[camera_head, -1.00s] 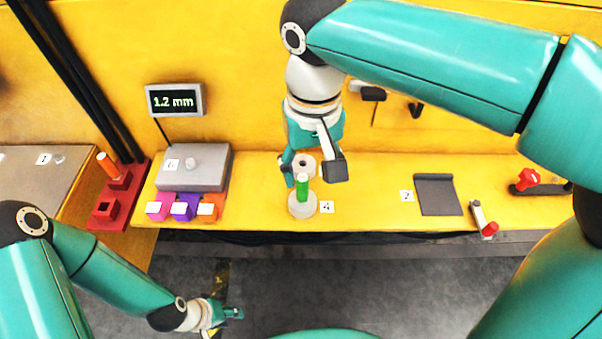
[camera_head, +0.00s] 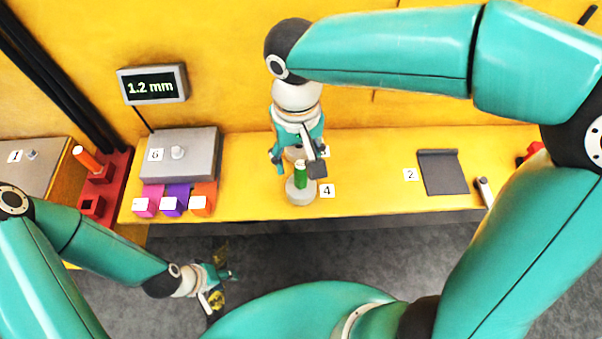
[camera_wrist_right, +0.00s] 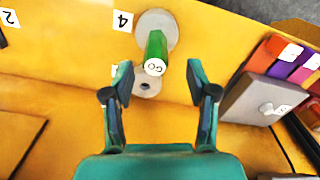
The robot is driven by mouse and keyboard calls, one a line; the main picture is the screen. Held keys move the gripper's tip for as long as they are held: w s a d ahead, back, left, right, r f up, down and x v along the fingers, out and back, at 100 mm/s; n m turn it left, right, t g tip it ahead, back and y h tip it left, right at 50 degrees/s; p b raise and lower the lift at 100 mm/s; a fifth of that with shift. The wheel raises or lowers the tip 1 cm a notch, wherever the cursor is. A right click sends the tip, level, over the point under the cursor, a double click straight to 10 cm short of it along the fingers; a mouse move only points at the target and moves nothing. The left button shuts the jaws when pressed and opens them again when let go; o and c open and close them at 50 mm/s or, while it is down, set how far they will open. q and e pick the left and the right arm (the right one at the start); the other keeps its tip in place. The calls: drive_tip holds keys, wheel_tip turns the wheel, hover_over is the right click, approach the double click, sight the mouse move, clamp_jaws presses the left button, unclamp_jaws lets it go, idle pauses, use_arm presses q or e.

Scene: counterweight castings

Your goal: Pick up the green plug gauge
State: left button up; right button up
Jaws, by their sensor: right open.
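The green plug gauge (camera_head: 301,175) stands upright on a round grey base (camera_head: 300,194) beside the label 4. In the right wrist view the gauge (camera_wrist_right: 156,50) shows its white end marked GO. My right gripper (camera_head: 297,167) is open and points down just behind and above the gauge. In the wrist view its fingertips (camera_wrist_right: 160,75) are spread to either side of the gauge's near end, with nothing between them gripped. My left gripper (camera_head: 224,289) is low at the left, over the floor, with its fingers apart and empty.
A second round grey piece with a hole (camera_wrist_right: 146,85) lies right behind the gauge. A grey block (camera_head: 180,153) with pink, purple and orange pieces stands to the left, under a display (camera_head: 152,86) reading 1.2 mm. A dark plate (camera_head: 442,172) lies right; the bench between is clear.

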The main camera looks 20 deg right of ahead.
sight(301, 177)
drive_tip(key=shift+s+d+f, duration=0.15)
drive_tip(key=shift+f, duration=1.55)
drive_tip(key=shift+s+d+f, duration=0.1)
drive_tip(key=shift+f, duration=1.55)
drive_tip(key=shift+c, duration=0.3)
clamp_jaws()
